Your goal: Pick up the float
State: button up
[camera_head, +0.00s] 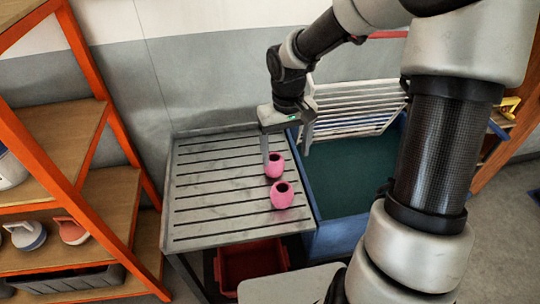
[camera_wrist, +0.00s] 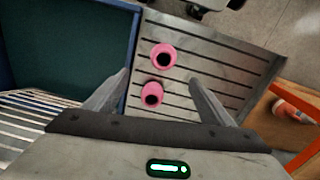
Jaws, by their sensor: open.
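Two pink floats stand on the slatted grey metal table (camera_head: 215,220). The farther float (camera_head: 274,168) is just below my gripper (camera_head: 286,153), and the nearer float (camera_head: 282,196) is a little toward the front. In the wrist view, one float (camera_wrist: 152,94) lies between the open fingers in the picture, and the other float (camera_wrist: 163,56) is just beyond it. Each float shows a dark round hole in its top. My gripper is open and empty, with its fingers above the table's right side. I cannot tell the exact height above the floats.
A blue bin (camera_head: 312,205) with a dark green inside adjoins the table's right edge. A white slatted rack (camera_head: 355,108) leans at its back. An orange-framed shelf (camera_head: 115,130) stands left. A red crate (camera_head: 250,262) sits below. The table's left side is clear.

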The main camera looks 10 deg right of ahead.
aim_at(282, 193)
jog(key=shift+s+a+f, duration=0.1)
jog(key=shift+a+f, duration=0.05)
jog(key=shift+f, duration=4.35)
jog(key=shift+a+f, duration=0.1)
jog(key=shift+f, duration=4.4)
jog(key=shift+c, duration=0.2)
jog(key=c, duration=1.1)
